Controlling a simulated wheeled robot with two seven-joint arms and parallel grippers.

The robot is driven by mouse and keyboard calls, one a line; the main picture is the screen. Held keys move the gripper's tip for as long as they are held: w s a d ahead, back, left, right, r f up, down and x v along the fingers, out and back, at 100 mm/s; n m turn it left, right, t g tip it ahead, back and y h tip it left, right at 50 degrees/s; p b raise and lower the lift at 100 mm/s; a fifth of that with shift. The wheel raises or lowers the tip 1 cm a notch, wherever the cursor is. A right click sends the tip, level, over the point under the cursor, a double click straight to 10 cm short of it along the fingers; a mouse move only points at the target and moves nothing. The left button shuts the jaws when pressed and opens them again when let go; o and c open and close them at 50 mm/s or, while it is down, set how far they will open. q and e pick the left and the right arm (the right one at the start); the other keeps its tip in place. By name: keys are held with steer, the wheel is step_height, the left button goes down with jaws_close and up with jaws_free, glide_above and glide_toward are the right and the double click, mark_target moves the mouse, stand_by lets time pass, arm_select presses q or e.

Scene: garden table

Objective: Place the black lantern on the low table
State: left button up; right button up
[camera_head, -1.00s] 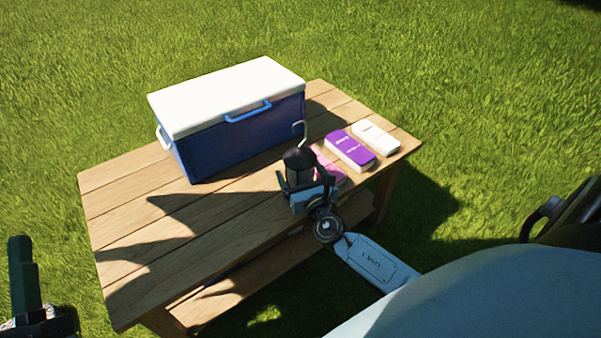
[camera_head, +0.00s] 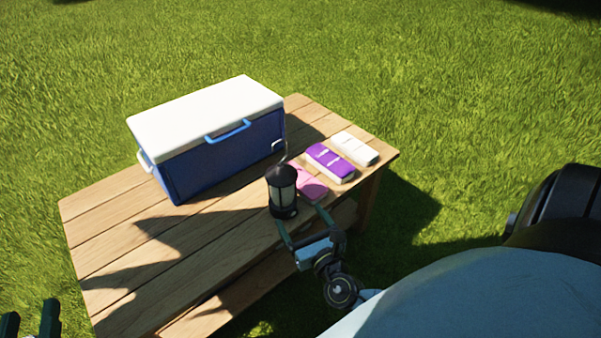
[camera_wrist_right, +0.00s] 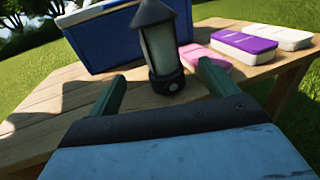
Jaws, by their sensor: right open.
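The black lantern (camera_head: 282,190) stands upright on the low wooden table (camera_head: 130,235), near its front edge and in front of the cooler.
A blue cooler with a white lid (camera_head: 210,135) stands at the back of the table. A pink case (camera_head: 309,187), a purple case (camera_head: 330,162) and a white case (camera_head: 355,148) lie to the lantern's right. The table's left part is clear.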

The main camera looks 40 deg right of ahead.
steer(key=s+a+r+m+y, duration=0.1)
steer(key=a+r+m+y, duration=0.2)
steer(key=m, duration=0.7)
steer(key=s+a+r+m+y, duration=0.1)
steer(key=a+r+m+y, duration=0.1)
steer(key=a+r+m, duration=0.5)
steer(key=s+a+r+m+y, duration=0.2)
steer(key=a+r+m, duration=0.3)
steer(key=r+m, duration=0.5)
steer(key=m+y, duration=0.1)
steer(key=m, duration=0.2)
steer(key=shift+a+r+m+g+y, duration=0.3)
steer(key=shift+a+r, duration=0.05)
steer(key=shift+r, duration=0.05)
